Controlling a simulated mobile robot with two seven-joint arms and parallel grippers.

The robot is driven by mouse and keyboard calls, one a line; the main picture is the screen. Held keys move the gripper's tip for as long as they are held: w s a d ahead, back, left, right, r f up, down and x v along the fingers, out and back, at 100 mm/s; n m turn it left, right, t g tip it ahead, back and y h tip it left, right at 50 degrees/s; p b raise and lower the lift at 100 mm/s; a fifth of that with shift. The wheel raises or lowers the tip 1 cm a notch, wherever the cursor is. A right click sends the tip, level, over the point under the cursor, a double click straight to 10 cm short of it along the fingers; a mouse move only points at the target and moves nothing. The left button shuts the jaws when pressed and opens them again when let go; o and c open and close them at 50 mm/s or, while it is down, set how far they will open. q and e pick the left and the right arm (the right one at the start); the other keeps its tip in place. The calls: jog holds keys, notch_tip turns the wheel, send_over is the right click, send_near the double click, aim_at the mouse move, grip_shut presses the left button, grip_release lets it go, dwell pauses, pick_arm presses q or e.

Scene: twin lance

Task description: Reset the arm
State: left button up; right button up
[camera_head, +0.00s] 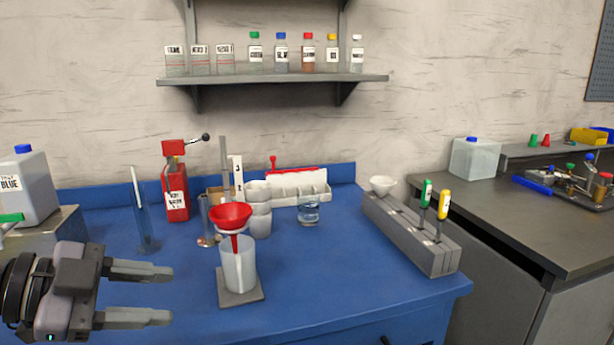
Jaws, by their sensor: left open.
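My left gripper (172,295) comes in from the lower left above the blue table. Its two grey fingers are apart and nothing is between them. It is to the left of a red funnel (231,215) in a clear beaker (238,268) on a grey square plate (240,298), and does not touch them. My right gripper is not in view.

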pick_arm(q)
jog(key=s+f+n+y, duration=0.3)
jog(key=f+n+y, duration=0.35)
jog(key=f, duration=1.25)
jog(key=s+a+f+n+g+y, duration=0.2)
jog(key=s+f+n, duration=0.35)
jog(key=s, duration=0.25)
jog(key=s+a+f+n+g+y, duration=0.1)
jog(key=s+a+f+n+y, duration=0.2)
jog(key=s+f, duration=0.35)
jog(key=w+d+n+t+h+p, duration=0.1)
jog(key=w+d+t+h+p, duration=0.1)
jog(key=w+t+p, duration=0.4)
jog(key=d+p, duration=0.1)
jog(key=p, duration=0.2)
jog(key=shift+w+d+r+t, duration=0.15)
jog(key=shift+d+r+t, duration=0.05)
jog(key=shift+d+t, duration=0.2)
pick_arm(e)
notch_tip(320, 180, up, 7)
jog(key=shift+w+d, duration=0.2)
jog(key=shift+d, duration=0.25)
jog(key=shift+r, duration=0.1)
